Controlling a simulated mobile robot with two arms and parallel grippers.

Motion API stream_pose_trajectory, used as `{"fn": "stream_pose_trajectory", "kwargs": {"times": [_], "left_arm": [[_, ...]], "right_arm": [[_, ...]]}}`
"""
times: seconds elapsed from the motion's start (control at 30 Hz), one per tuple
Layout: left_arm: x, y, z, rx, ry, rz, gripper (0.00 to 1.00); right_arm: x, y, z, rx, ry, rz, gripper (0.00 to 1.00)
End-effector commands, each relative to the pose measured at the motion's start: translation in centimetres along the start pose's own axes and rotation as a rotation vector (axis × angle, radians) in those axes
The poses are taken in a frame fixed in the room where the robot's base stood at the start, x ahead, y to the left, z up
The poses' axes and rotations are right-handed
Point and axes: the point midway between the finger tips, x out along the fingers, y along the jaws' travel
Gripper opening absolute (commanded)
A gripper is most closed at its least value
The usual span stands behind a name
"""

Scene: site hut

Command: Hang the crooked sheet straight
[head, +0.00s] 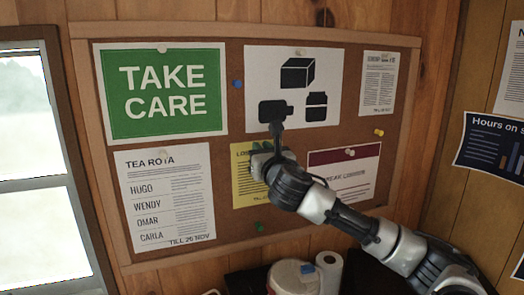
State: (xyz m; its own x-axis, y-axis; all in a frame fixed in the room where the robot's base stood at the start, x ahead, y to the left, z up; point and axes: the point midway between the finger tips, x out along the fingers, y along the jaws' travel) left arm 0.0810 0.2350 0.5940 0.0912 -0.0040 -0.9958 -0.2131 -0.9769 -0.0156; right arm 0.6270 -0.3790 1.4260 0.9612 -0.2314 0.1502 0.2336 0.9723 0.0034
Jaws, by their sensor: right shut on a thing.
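A white sheet with black pictures of a box, a bottle and a jar (318,78) is pinned at its top on the cork board (228,190). Its edges look about in line with the board and the sheets beside it. My right gripper (276,128) is shut at this sheet's lower edge, left of its middle; the fingertips are small and dark. The hand and forearm cover much of the yellow sheet (242,188) below and part of the red-banded sheet (362,166). My left gripper is out of view.
The green TAKE CARE sheet (163,123) and tea rota (185,215) hang left, a small text sheet (378,82) right. Loose-looking blue (238,84), yellow (379,132) and green (259,227) pins dot the cork. A dark poster (486,148) is on the right wall. A paper roll (329,272) stands below.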

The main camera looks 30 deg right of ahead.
Motion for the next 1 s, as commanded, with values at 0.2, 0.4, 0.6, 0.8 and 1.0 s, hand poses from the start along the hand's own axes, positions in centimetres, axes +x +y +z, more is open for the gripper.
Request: {"fn": "stream_pose_trajectory", "kwargs": {"times": [0.2, 0.4, 0.6, 0.8, 1.0], "left_arm": [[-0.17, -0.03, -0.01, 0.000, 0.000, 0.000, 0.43], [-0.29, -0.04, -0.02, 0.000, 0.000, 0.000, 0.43], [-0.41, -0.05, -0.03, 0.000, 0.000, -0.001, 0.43], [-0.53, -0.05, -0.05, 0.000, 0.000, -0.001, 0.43], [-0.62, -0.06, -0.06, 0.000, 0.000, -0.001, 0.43]], "right_arm": [[0.04, -0.03, 0.01, -0.001, 0.000, -0.001, 0.00], [0.06, -0.03, 0.01, -0.001, 0.000, -0.001, 0.00], [0.08, -0.03, 0.02, -0.001, 0.000, -0.001, 0.00], [0.10, -0.04, 0.02, 0.000, 0.000, -0.001, 0.00], [0.12, -0.04, 0.02, 0.000, 0.000, -0.001, 0.00]]}}
